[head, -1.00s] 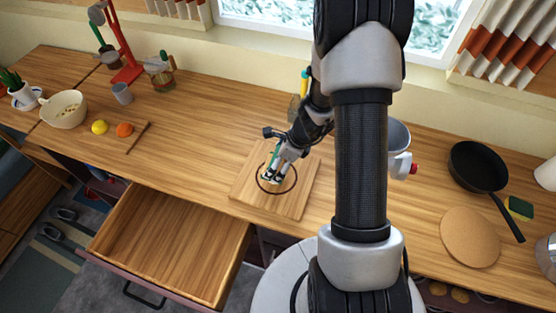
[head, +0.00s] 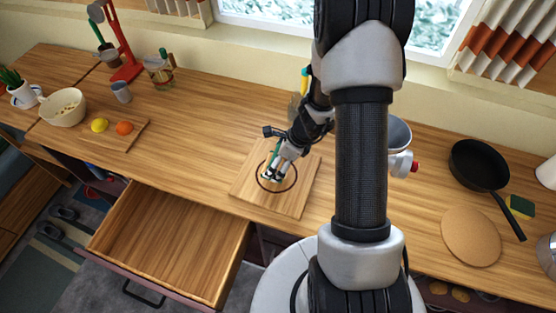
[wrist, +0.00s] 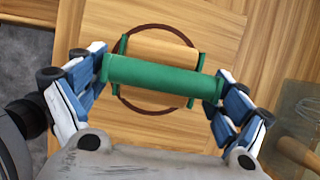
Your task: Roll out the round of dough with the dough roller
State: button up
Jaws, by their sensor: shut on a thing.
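The dough roller has a green handle (wrist: 150,75) and a pale wooden cylinder (wrist: 162,48) held in a green frame. My gripper (wrist: 158,82) is shut on the green handle, with one blue-and-white finger at each end. It also shows in the head view (head: 274,174), low over the wooden board (head: 295,196). A dark ring (wrist: 138,107) lies on the board around the roller. The round of dough cannot be told apart from the board; the roller and gripper cover part of the ring's inside. I cannot tell whether the roller touches anything below.
An open, empty drawer (head: 170,235) juts out below the counter, left of the board. A black pan (head: 480,165) and a round cork mat (head: 471,237) are at the right. A bowl (head: 63,107), lemon (head: 100,125) and orange (head: 124,128) are at the left.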

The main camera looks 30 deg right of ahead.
jog(key=shift+d, duration=0.1)
jog(key=shift+o, duration=0.2)
jog(key=shift+s+d+f+b, duration=0.25)
jog(key=shift+s+b, duration=0.1)
jog(key=shift+s, duration=0.1)
jog(key=shift+w+a+r, duration=0.15)
jog(key=shift+w+a, duration=0.6)
jog(key=shift+w, duration=0.05)
jog(key=shift+c, duration=0.2)
jog(key=shift+d, duration=0.1)
jog(key=shift+s+d, duration=0.75)
jog(key=shift+s, duration=0.05)
